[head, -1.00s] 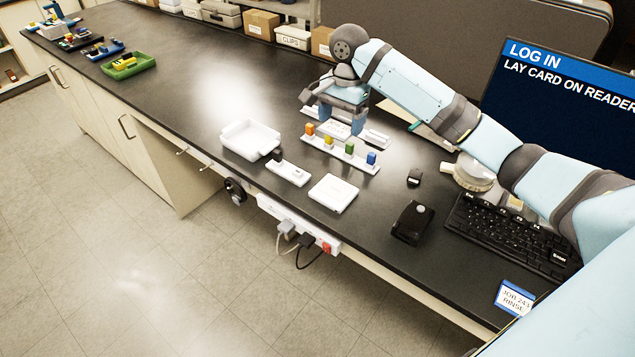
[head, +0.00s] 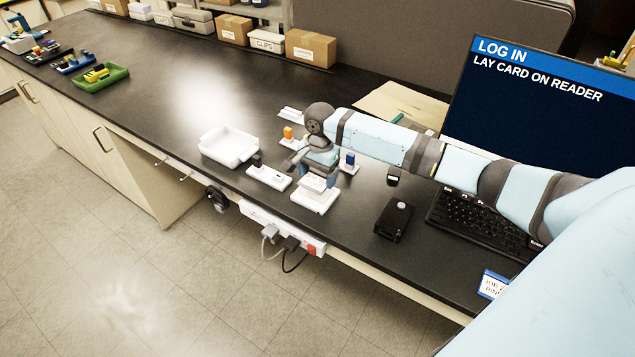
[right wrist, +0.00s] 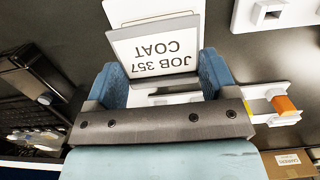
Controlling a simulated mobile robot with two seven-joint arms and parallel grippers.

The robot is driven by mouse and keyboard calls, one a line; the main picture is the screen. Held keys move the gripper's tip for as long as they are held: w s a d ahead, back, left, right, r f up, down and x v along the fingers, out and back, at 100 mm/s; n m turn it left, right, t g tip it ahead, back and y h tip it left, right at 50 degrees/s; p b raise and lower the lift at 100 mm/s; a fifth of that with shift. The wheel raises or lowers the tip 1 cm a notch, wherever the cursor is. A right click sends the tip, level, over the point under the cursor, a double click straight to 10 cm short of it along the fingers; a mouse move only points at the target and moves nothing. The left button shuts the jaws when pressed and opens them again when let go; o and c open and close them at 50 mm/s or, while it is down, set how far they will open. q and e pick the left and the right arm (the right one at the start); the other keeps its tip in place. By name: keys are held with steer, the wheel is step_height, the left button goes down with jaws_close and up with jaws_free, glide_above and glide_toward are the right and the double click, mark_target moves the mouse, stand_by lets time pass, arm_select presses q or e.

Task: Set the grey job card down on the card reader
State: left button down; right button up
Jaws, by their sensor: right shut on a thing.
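My right gripper (head: 318,180) is low over the white card reader (head: 315,203) near the bench's front edge. It is shut on the grey job card (head: 314,184), which also shows in the right wrist view (right wrist: 160,50) between the two blue fingers, with a label reading "JOB 357 COAT". The card looks tilted there, with the white reader (right wrist: 195,8) behind it. I cannot tell whether the card touches the reader. The monitor (head: 540,105) reads "LOG IN, LAY CARD ON READER". My left gripper is not in view.
Left of the reader are a small white holder (head: 268,178) with a dark block and a white tray (head: 229,146). A white rack with coloured blocks is partly hidden behind my arm. A black device (head: 394,220) and keyboard (head: 480,222) are to the right.

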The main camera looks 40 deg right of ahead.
mark_target(318, 178)
steer(key=shift+f, duration=1.8)
steer(key=o, duration=1.2)
steer(key=shift+f, duration=0.1)
step_height(318, 178, up, 12)
steer(key=shift+w+d, duration=0.2)
steer(key=shift+d, duration=0.25)
